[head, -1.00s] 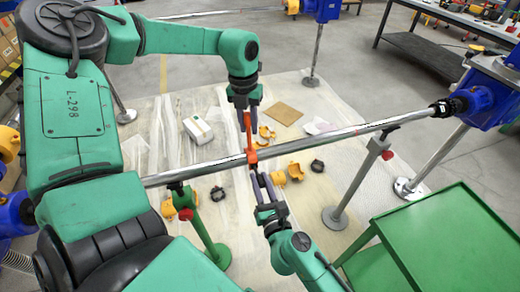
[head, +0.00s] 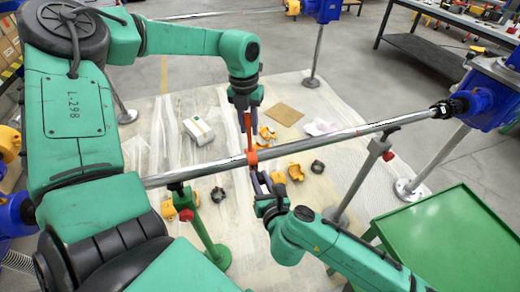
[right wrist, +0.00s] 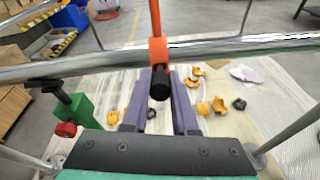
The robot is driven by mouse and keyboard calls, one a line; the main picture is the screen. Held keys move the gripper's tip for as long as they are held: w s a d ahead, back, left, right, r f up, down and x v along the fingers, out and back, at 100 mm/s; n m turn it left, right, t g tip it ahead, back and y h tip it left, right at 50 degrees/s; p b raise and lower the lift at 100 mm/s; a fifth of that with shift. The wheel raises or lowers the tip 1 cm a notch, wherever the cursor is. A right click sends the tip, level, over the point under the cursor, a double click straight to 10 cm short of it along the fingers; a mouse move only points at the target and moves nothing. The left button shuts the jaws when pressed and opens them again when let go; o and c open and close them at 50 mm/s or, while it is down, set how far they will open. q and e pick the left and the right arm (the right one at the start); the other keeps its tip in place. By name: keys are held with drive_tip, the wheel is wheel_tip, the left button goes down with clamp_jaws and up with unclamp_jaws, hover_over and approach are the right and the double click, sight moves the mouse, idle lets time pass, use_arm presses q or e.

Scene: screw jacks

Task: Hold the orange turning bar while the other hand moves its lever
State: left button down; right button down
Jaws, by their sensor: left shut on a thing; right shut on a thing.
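The orange turning bar (head: 249,129) stands across a long shiny metal shaft (head: 330,141), with its orange collar (head: 252,157) around the shaft. My left gripper (head: 246,108) is above the shaft and shut on the bar's upper part. My right gripper (head: 257,182) is below the collar, on the near side of the shaft. In the right wrist view, a black end piece (right wrist: 160,84) below the collar sits between the purple fingers of my right gripper (right wrist: 161,92), which is shut on it. I cannot make out a separate lever.
A grey support post (head: 361,178) and a green post (head: 204,232) carry the shaft. A green table (head: 450,240) stands at the right. A blue housing (head: 488,97) is at the shaft's right end.

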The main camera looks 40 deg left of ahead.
drive_tip(key=shift+r, duration=0.15)
drive_tip(key=c, duration=0.7)
unclamp_jaws()
drive_tip(key=v, duration=1.2)
drive_tip(key=shift+c, duration=0.3)
